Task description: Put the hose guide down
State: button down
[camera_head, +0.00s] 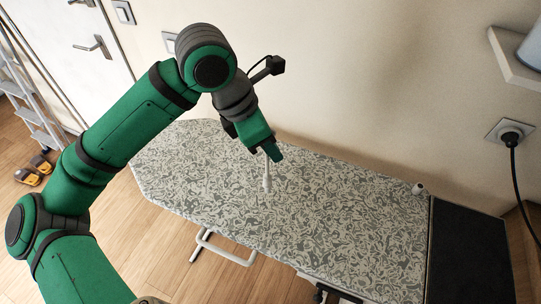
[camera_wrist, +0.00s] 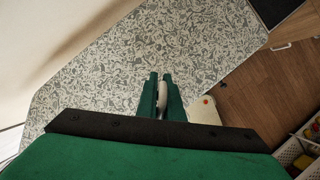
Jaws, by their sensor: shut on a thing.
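The hose guide (camera_head: 267,178) is a thin, pale rod-like piece that hangs roughly upright over the patterned ironing board (camera_head: 330,215). My gripper (camera_head: 272,153) is shut on its upper part. I cannot tell whether its lower end touches the board cover. In the wrist view, the pale hose guide (camera_wrist: 163,95) shows as a narrow strip between the two green fingers of my gripper (camera_wrist: 161,82). Much of it is hidden by the fingers there. The patterned board (camera_wrist: 150,45) lies beyond them.
A small pale object (camera_head: 418,188) stands on the board near the dark end panel (camera_head: 468,255). The wall runs along the board's far side, with a plugged socket (camera_head: 510,132) and shelf (camera_head: 515,60) at right. Most of the board top is clear.

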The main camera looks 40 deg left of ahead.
notch_tip(320, 180, down, 7)
jog(key=w+a, duration=0.2)
jog(key=shift+w, duration=0.25)
jog(key=shift+s+a, duration=0.1)
jog(key=c, duration=1.9)
grip_release()
jog(key=v, duration=1.2)
